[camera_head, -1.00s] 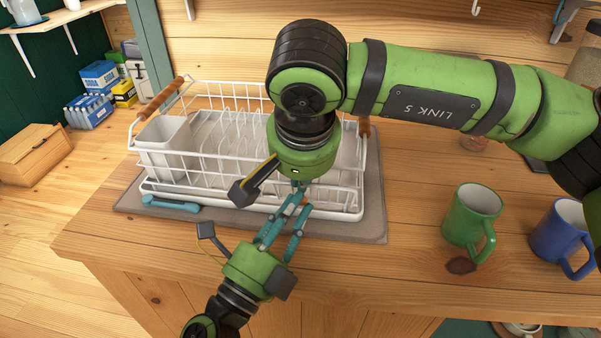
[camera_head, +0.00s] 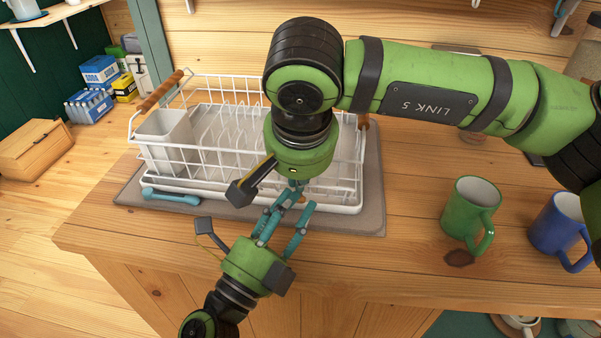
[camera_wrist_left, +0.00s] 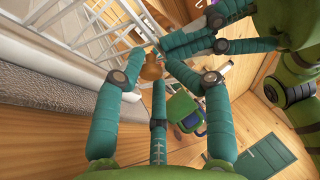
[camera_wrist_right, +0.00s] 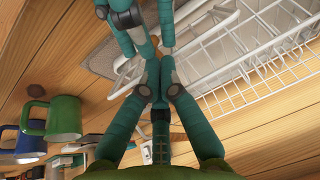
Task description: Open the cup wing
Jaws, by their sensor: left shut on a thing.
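The white wire dish rack (camera_head: 340,209) stands on a grey mat at the counter's front. A small wooden knob (camera_wrist_left: 151,70) sits among my left gripper's fingers; its tip also shows in the right wrist view (camera_wrist_right: 156,41). My left gripper (camera_head: 283,213) is shut on this knob at the rack's front. A white wire loop (camera_wrist_right: 128,68) lies close to it; I cannot tell whether it is the cup wing. My right gripper (camera_wrist_right: 158,76) has its fingertips together, close to the left fingers. My right arm hides the rack's right part in the head view.
A green mug (camera_head: 471,212) and a blue mug (camera_head: 561,233) stand on the counter to the right. A teal-handled thing (camera_head: 170,196) lies at the mat's left front. The grey mat (camera_head: 362,222) ends near the counter's front edge. Counter between rack and mugs is free.

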